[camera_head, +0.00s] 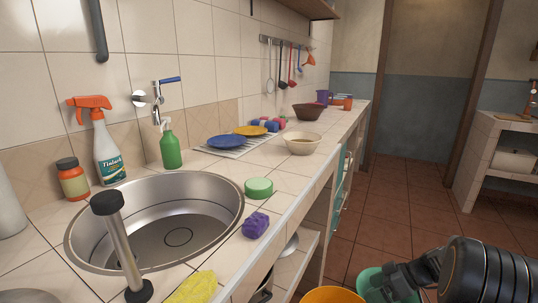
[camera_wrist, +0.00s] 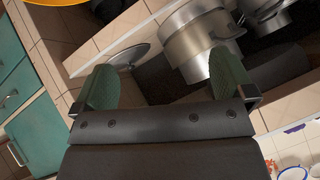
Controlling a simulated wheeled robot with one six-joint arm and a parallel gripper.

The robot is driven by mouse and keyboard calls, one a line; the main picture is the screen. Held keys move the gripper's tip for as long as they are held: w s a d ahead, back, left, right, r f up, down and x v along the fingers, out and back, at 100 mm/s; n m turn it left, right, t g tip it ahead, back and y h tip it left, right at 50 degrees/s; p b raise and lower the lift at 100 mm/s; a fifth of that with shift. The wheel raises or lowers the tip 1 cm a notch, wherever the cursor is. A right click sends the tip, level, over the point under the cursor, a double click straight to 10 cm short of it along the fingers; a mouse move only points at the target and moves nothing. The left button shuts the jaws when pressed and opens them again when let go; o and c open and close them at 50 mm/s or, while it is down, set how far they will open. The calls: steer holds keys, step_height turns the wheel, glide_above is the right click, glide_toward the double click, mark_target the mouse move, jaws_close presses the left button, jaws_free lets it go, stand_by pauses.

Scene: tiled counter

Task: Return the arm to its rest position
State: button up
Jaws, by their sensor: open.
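My arm reaches in from the lower right corner of the head view, over the floor to the right of the counter. My gripper (camera_head: 397,281) is at its left end, low in the picture and close to a teal tub. In the wrist view my gripper (camera_wrist: 163,85) shows two green-padded fingers set wide apart, with nothing held between them. Beyond the fingers are a metal pot (camera_wrist: 192,42) and a round metal lid (camera_wrist: 130,54). Whether my gripper touches the tub cannot be told.
The tiled counter holds a round sink (camera_head: 225,215), a purple sponge (camera_head: 255,225), a green sponge (camera_head: 259,188), a spray bottle (camera_head: 107,150) and bowls (camera_head: 303,145). An orange tub (camera_head: 331,295) and the teal tub (camera_head: 370,284) stand at the bottom. Open tiled floor (camera_head: 410,200) lies behind.

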steer(key=s+a+r+m+h+p, duration=0.3)
steer(key=r+p, duration=0.5)
steer(key=r, duration=0.4)
steer(key=s+a+r+m+h+p, duration=0.3)
steer(key=s+a+r+p, duration=0.3)
steer(key=r, duration=0.7)
steer(key=s+a+r+m+t+h+p, duration=0.1)
steer(key=s+a+r+m+h+p, duration=0.2)
steer(key=r+p, duration=0.8)
steer(key=shift+s+a+r, duration=0.7)
steer(key=shift+s+a, duration=0.05)
steer(key=shift+a, duration=0.15)
